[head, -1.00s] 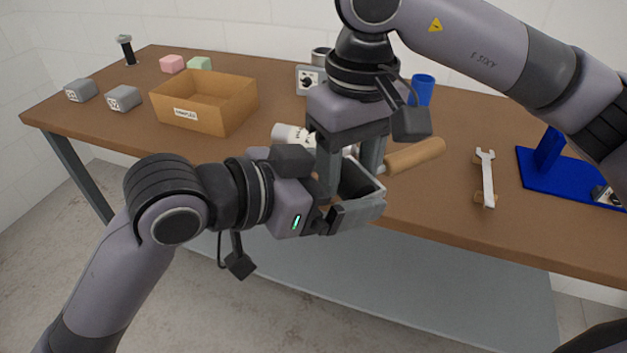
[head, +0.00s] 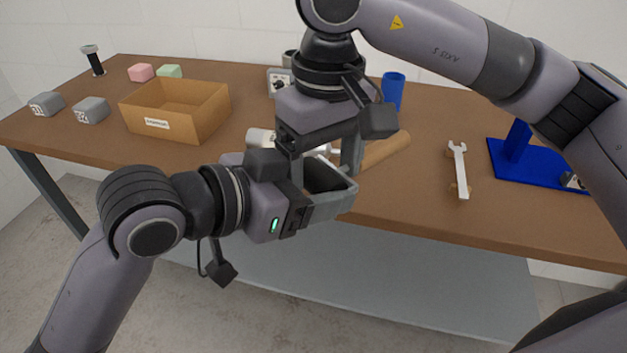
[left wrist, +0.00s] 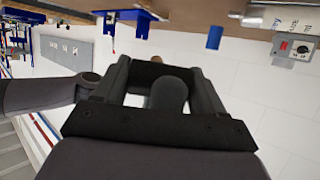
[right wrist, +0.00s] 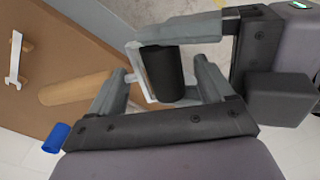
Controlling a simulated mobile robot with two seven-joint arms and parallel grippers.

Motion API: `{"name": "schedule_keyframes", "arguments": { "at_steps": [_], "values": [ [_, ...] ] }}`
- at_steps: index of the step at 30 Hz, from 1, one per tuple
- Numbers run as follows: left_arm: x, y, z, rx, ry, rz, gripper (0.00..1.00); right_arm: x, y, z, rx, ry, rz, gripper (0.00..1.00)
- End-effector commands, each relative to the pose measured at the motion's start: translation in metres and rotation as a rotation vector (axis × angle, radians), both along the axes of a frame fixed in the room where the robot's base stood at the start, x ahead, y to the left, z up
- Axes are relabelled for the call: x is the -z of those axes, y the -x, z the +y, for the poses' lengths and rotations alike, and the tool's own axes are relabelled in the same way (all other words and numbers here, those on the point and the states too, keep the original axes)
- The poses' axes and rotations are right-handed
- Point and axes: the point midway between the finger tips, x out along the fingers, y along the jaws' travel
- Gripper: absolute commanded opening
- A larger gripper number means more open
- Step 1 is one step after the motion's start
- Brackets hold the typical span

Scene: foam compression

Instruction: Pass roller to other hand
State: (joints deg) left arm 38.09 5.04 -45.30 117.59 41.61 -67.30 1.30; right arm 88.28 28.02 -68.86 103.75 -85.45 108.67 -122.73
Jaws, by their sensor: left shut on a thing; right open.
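The roller has a dark cylinder (right wrist: 163,74) and a pale frame, seen in the right wrist view. My left gripper (head: 338,188) is shut on it in front of the table. The roller is mostly hidden in the head view. In the left wrist view its dark rounded end (left wrist: 169,94) shows between my left fingers. My right gripper (head: 323,172) comes down from above and is open. In the right wrist view, its fingers stand on either side of the roller, around the left gripper's tips. I cannot tell whether they touch it.
On the table (head: 430,225) are a tan wooden cylinder (head: 387,150), a wrench (head: 458,168), a blue stand (head: 535,168) and a blue cup (head: 393,92). A cardboard box (head: 175,112) and several small blocks are at the left. A white labelled cylinder (head: 259,138) is behind my left gripper.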

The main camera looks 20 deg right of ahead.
Motion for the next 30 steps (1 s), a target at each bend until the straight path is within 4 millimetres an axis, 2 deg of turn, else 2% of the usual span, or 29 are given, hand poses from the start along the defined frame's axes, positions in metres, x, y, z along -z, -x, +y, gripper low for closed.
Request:
{"name": "schedule_keyframes", "arguments": {
  "at_steps": [5,12,18,25,30],
  "values": [
    [-0.001,0.000,0.000,0.001,0.003,-0.002,0.25,-0.020,-0.001,0.000,0.001,-0.001,-0.004,0.81],
    [-0.001,0.001,0.000,0.002,0.004,-0.002,0.25,-0.076,-0.001,-0.001,0.001,-0.002,-0.007,0.81],
    [-0.001,0.001,-0.001,0.002,0.004,-0.002,0.25,-0.102,-0.001,-0.003,0.001,0.000,-0.003,0.81],
    [-0.001,0.001,0.000,0.002,0.003,-0.001,0.25,-0.117,-0.001,-0.003,0.000,-0.001,-0.001,0.81],
    [-0.001,0.001,0.000,0.002,0.003,-0.001,0.25,-0.110,0.004,0.002,0.038,-0.062,0.035,0.81]
  ]
}}
